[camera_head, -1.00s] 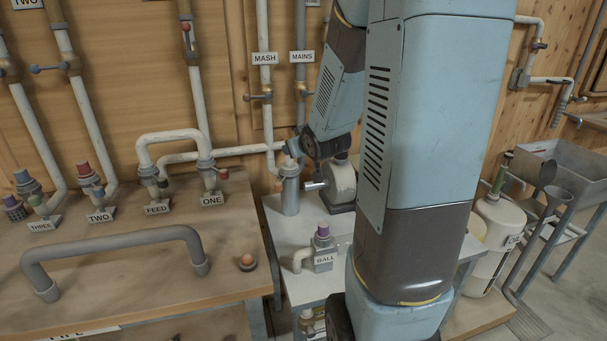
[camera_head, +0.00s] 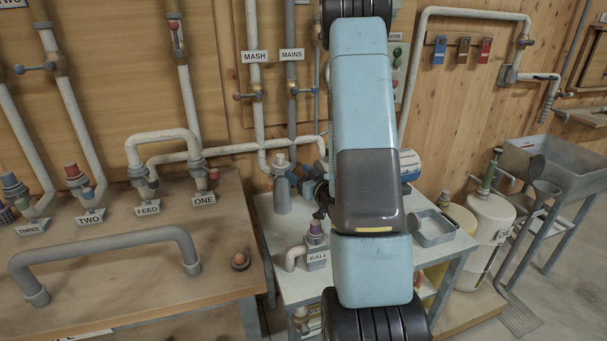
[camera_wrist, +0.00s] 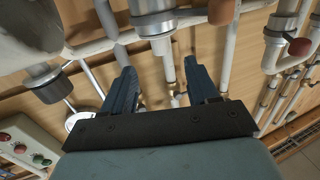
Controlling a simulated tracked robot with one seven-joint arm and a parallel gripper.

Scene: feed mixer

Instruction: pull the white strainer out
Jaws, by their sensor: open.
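A grey upright canister (camera_head: 282,195) stands on the white bench, left of the motor. A pale narrower piece, which I take for the white strainer (camera_head: 280,159), shows at its top. In the wrist view a pale tapered piece (camera_wrist: 163,48), probably the same strainer, sticks out of a grey collar (camera_wrist: 153,22). My gripper (camera_wrist: 160,66) is open, with a blue finger on each side of that piece in the picture. I see no contact and cannot judge the depth gap. In the head view my arm mostly hides the gripper.
A purple-topped valve labelled BALL (camera_head: 316,242) stands in front of the canister. White pipes (camera_head: 235,150) run behind it. The motor (camera_head: 410,165) and a grey tray (camera_head: 434,228) are at the right. A wooden bench (camera_head: 120,265) with a grey handle is at the left.

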